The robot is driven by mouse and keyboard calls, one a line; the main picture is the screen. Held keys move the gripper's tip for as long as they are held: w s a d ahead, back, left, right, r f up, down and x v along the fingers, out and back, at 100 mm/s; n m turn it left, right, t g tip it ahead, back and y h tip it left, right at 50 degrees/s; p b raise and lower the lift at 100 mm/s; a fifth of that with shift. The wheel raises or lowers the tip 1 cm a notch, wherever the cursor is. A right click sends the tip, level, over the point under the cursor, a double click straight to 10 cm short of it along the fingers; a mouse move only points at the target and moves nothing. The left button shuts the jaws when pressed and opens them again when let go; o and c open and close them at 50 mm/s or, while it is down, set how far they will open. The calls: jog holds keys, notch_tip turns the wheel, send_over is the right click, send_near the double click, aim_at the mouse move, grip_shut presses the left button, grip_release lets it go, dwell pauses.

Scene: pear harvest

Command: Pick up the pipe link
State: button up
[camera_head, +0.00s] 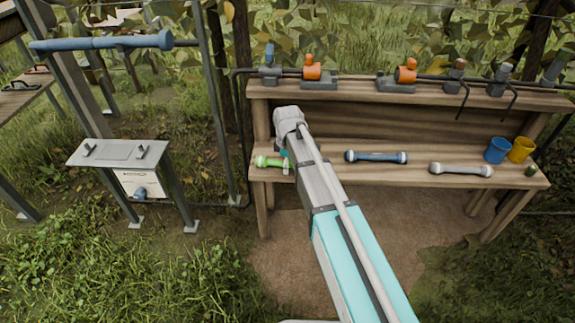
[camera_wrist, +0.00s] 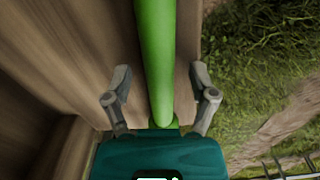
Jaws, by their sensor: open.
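Three pipe links lie on the lower shelf in the head view: a green one (camera_head: 270,162) at the left end, a dark blue one (camera_head: 376,157) in the middle and a grey one (camera_head: 461,169) to the right. My arm's end is over the shelf's left part, beside the green link, and covers its surroundings; the fingers are hidden there. In the wrist view my gripper (camera_wrist: 161,92) is open, with a finger on each side of a long green bar (camera_wrist: 156,60), seemingly the green link. Gaps show between bar and fingers; I cannot tell the height.
The wooden bench (camera_head: 405,178) has an upper shelf with orange valves (camera_head: 312,72) and pipe fittings. A blue cup (camera_head: 497,150) and a yellow cup (camera_head: 521,150) stand at the lower shelf's right. A blue pipe (camera_head: 100,43) and a metal stand (camera_head: 120,153) are at left.

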grip_shut()
jog(key=shift+r, duration=0.1)
dwell(0.4)
notch_tip(320, 180, up, 3)
jog(key=p, duration=0.2)
jog(key=shift+f+p, duration=0.2)
jog(key=shift+p, duration=0.2)
jog(key=s+d+r+p, duration=0.4)
jog(key=s+r+p, duration=0.6)
jog(key=s, duration=0.3)
jog(key=shift+s, duration=0.25)
jog(key=shift+a+r, duration=0.1)
jog(key=shift+a, duration=0.05)
